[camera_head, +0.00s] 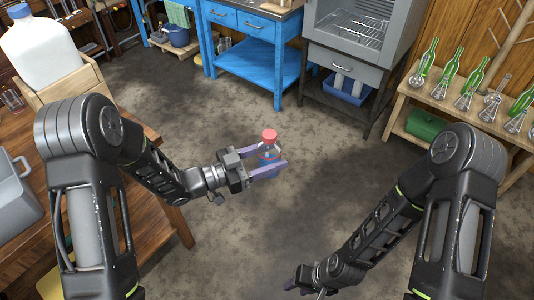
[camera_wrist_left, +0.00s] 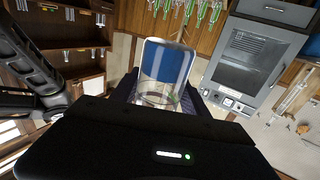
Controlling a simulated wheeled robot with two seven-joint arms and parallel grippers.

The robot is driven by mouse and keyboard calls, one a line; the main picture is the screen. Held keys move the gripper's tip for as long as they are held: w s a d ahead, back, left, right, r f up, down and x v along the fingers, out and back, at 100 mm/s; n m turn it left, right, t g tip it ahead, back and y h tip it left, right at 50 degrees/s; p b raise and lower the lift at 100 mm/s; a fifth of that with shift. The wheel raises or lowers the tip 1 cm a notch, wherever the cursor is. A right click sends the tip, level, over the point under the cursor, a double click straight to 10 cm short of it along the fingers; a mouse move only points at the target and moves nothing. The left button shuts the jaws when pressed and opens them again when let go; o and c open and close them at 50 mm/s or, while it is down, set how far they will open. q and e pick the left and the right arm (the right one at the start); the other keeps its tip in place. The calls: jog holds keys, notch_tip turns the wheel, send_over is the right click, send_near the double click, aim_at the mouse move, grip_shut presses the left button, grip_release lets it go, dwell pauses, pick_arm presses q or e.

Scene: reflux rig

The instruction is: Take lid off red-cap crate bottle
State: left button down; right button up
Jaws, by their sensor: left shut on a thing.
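The bottle (camera_head: 269,162) has a red cap (camera_head: 269,136) and blue contents. My left gripper (camera_head: 268,160) is shut on the bottle's body and holds it upright in the air above the open floor. The cap is on and stands clear above the fingers. In the left wrist view the clear bottle (camera_wrist_left: 166,66) with blue inside sits between the fingers, and its cap is not visible there. My right gripper (camera_head: 308,285) is low at the bottom of the head view, apart from the bottle. Its fingers are too hidden to judge.
A wooden table (camera_head: 160,205) with a grey bin (camera_head: 14,190) is at the left. A white jug (camera_head: 48,52) stands in a wooden crate behind it. A blue workbench (camera_head: 250,60) and an oven (camera_head: 358,35) are at the back. A right shelf (camera_head: 455,112) holds green bottles and flasks.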

pick_arm(q)
jog(key=shift+w+r, duration=0.1)
jog(key=shift+w+a+r+t, duration=0.2)
jog(key=shift+w+t, duration=0.1)
jog(key=w+a+r+n+t+y, duration=0.1)
jog(key=w+a+n+t+y, duration=0.3)
jog(key=a+n+y, duration=0.2)
jog(key=w+a+r+n+t+y, duration=0.1)
jog(key=w+a+n+t+y, duration=0.2)
jog(key=a+y, duration=0.7)
jog(key=a+n+t, duration=0.1)
jog(key=n+t, duration=0.1)
jog(key=n, duration=0.1)
jog(key=shift+w+a+r+n, duration=0.15)
jog(key=shift+w+a+n, duration=0.15)
jog(key=shift+w+a, duration=0.1)
